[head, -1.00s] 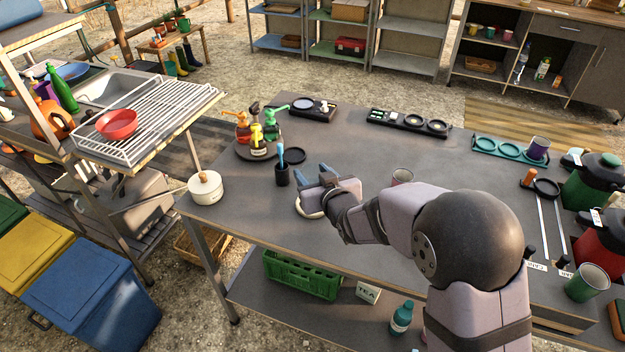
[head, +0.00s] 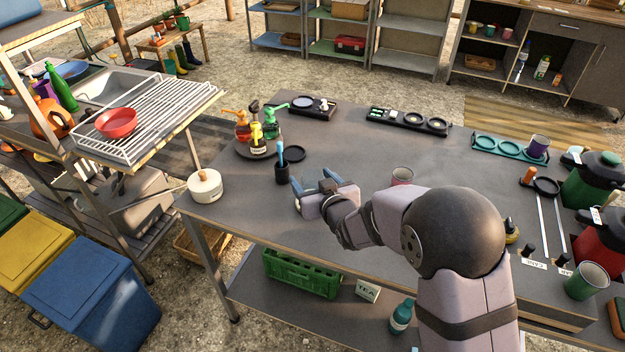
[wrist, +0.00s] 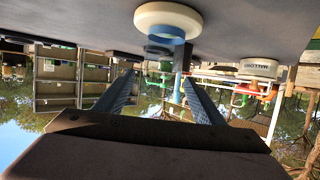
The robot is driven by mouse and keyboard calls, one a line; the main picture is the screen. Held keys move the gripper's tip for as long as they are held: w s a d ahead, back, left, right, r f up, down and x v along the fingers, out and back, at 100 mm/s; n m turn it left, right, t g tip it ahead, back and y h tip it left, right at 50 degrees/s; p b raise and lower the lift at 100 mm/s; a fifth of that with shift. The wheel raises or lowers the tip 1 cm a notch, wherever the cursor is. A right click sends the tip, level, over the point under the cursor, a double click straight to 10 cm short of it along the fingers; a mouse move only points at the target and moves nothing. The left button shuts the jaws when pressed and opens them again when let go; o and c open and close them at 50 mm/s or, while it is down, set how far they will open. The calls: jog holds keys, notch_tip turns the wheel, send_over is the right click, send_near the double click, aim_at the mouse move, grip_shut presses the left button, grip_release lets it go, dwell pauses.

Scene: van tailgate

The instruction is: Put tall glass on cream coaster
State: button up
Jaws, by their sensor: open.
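My gripper (head: 315,181) is low over the near left part of the grey table, fingers apart. The wrist view is upside down, with the tabletop along its top. There the thick round cream coaster (wrist: 167,19) lies on the table ahead of the open fingers (wrist: 160,92). A bluish, see-through shape (wrist: 165,39), seemingly the tall glass, shows right against the coaster's upper side; its outline blurs into the background, and I cannot tell whether it rests squarely there. Neather finger visibly touches it. In the head view my gripper hides coaster and glass.
A dark cup with a blue brush (head: 282,169) stands just beyond my gripper. A reddish cup (head: 402,176) is to the right. The table's middle is clear.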

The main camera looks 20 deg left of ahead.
jog(key=shift+r, duration=0.1)
jog(key=shift+r, duration=0.15)
jog(key=b+v, duration=0.2)
jog(key=v, duration=1)
dwell(0.3)
